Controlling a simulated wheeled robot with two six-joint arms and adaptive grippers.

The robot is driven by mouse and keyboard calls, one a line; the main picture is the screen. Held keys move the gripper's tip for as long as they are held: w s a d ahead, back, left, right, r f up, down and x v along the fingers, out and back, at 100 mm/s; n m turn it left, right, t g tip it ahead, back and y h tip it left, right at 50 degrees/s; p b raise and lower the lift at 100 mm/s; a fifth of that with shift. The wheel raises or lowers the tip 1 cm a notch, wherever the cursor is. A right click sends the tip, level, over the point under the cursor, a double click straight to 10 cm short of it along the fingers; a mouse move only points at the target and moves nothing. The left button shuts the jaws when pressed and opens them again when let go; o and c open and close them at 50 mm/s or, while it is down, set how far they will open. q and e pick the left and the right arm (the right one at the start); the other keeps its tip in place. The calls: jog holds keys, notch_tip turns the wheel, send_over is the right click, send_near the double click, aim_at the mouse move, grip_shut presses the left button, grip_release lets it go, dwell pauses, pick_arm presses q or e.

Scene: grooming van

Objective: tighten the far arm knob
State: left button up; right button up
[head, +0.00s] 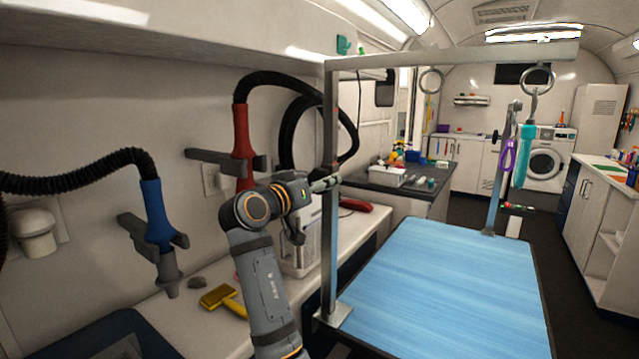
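The far arm post (501,185) stands upright at the far edge of the blue grooming table (440,290). A small dark knob (495,136) sticks out from its left side near the top. My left gripper (326,184) is at the near post (330,235), well to the left of the far knob. Its fingertips overlap the near post in the picture; I cannot tell whether they touch it or what is between them. Any knob on the near post there is hidden. My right gripper is not in view.
A crossbar (450,58) joins the near post overhead, with hanging rings (431,81). A purple loop (508,156) and a teal strap (524,160) hang beside the far post. Dryer hoses and a yellow brush (222,298) are at the left. The tabletop is clear.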

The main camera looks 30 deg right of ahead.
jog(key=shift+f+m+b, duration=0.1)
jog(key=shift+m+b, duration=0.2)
jog(key=shift+b, duration=0.1)
pick_arm(q)
jog(key=w+b, duration=0.6)
jog(key=w, duration=0.5)
pick_arm(e)
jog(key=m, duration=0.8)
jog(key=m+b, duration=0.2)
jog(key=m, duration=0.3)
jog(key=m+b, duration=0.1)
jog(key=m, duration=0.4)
jog(key=shift+b, duration=0.3)
pick_arm(q)
jog(key=w+d+r, duration=0.2)
jog(key=r, duration=0.5)
jog(key=w+d+r+b, duration=0.1)
jog(key=w+d+r, duration=0.1)
jog(key=r, duration=0.5)
jog(key=shift+w+d+r+h, duration=0.3)
jog(key=shift+w+h, duration=0.1)
jog(key=shift+w, duration=0.3)
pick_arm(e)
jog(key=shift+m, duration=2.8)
pick_arm(q)
jog(key=shift+r, duration=0.15)
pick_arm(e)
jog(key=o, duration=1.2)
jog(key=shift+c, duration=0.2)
